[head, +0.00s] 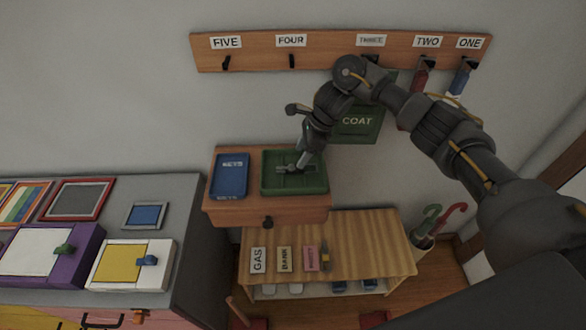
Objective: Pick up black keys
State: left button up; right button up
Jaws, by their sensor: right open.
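My right arm comes in from the right, and my right gripper (290,170) reaches down into a green tray (268,188) on a small wooden shelf. The gripper is open. Its fingers are small in the picture and low in the tray. I cannot make out black keys for certain; the gripper and the dim light hide part of the tray floor. I cannot tell if the fingers touch anything. My left gripper is not in view.
A blue tray (230,174) stands left of the green one. Above is a hook rail (320,58) with numbered labels and a green COAT bag (358,122). Below is a wooden bench (355,240) with labelled cards. A grey cabinet (188,205) stands left, umbrellas (429,222) right.

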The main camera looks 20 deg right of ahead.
aim_at(293, 167)
jog(key=shift+s+a+f, duration=0.15)
jog(key=shift+a+f, duration=0.1)
jog(key=shift+f, duration=0.05)
jog(key=p+x, duration=0.2)
jog(key=x, duration=0.1)
jog(key=shift+a+f, duration=0.2)
jog(key=shift+f, duration=0.05)
jog(key=shift+a+f, duration=0.1)
jog(key=shift+f, duration=0.25)
